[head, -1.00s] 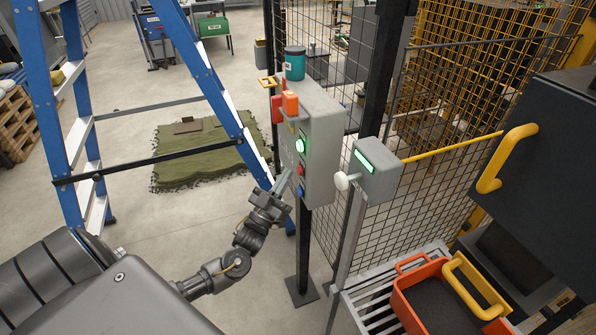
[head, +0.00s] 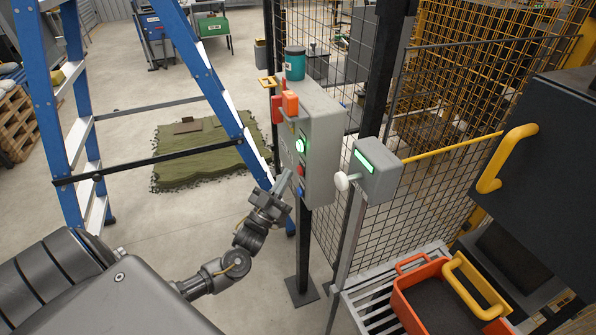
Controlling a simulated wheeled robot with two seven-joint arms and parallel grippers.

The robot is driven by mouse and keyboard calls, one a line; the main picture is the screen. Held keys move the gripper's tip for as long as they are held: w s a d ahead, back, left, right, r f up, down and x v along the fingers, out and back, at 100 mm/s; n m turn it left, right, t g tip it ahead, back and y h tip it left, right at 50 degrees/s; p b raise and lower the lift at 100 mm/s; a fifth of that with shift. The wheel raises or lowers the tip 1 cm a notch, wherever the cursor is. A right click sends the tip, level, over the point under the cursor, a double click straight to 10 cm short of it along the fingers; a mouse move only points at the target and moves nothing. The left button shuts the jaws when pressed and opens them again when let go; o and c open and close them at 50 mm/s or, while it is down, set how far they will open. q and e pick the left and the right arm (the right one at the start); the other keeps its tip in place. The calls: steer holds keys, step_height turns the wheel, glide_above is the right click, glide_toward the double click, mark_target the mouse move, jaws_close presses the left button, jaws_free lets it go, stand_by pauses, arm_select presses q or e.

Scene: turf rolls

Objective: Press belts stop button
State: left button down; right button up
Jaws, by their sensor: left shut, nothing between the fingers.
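A grey control box (head: 322,135) stands on a dark post. Its face, seen at a steep angle, carries a lit green button (head: 300,146), a red button (head: 301,170) below it and a blue button (head: 301,191) lowest. No label on these buttons can be read, so I cannot tell by name which one is the belts stop. My left gripper (head: 284,182) is shut and empty, its fingertips pointing up at the box's face close to the red and blue buttons. I cannot tell whether they touch anything. My right gripper is not in view.
A smaller grey box (head: 372,170) with a green display and a white knob (head: 343,181) stands to the right. Mesh fencing (head: 440,185) runs behind. A blue stepladder (head: 205,70) stands to the left. An orange crate (head: 405,305) sits at the lower right.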

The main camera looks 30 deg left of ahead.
arm_select(q)
steer(key=shift+w+d, duration=0.1)
steer(key=shift+w, duration=0.05)
stand_by(0.5)
steer(key=shift+w+d, duration=0.15)
steer(key=shift+w, duration=0.1)
steer(key=shift+w+d, duration=0.25)
steer(key=shift+w, duration=0.05)
stand_by(0.8)
steer(key=shift+s, duration=0.1)
stand_by(0.3)
steer(key=shift+s+a, duration=0.45)
steer(key=shift+s, duration=0.15)
steer(key=s+a, duration=0.1)
steer(key=s, duration=0.1)
steer(key=s+a, duration=0.2)
steer(key=shift+p, duration=0.4)
stand_by(0.8)
